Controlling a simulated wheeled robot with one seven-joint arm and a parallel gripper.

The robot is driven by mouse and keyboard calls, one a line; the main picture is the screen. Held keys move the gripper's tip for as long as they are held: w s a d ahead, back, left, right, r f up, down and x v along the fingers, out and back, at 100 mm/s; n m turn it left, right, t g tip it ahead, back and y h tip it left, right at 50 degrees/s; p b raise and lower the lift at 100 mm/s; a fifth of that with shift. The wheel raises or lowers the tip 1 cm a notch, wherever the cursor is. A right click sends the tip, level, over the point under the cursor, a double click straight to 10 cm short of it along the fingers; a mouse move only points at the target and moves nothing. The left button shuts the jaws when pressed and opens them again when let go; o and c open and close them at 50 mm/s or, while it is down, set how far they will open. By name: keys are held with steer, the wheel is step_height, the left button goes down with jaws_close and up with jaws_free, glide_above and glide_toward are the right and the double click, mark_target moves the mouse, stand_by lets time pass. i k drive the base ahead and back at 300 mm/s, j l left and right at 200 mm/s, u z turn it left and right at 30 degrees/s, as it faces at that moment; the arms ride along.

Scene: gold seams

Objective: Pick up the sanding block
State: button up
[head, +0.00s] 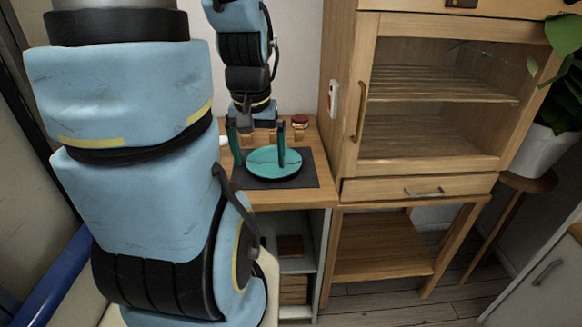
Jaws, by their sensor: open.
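I cannot clearly make out a sanding block. My gripper (259,161) is open, its two teal fingers spread apart and pointing down over a teal plate (262,173). The plate lies on a dark mat (302,176) on a small wooden table (263,197). Nothing shows clearly between the fingers. A small reddish-brown thing (300,121) sits at the back of the table, right of my gripper; it is too small to identify. Part of the table's left side is hidden behind my arm.
A wooden cabinet (348,150) with a glass door stands close against the table's right side. Under the table, a shelf holds a brown block-like thing (290,246) and a stack (293,289). A potted plant (547,138) stands at the far right.

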mark_target(272, 133)
steer(key=u, duration=0.55)
steer(key=l+u, duration=0.25)
steer(key=u, duration=0.25)
steer(key=l+u, duration=0.3)
steer(key=u, duration=0.2)
steer(key=k+l+u, duration=0.15)
steer(key=u, duration=0.35)
steer(key=k+l, duration=0.15)
steer(key=l, duration=0.15)
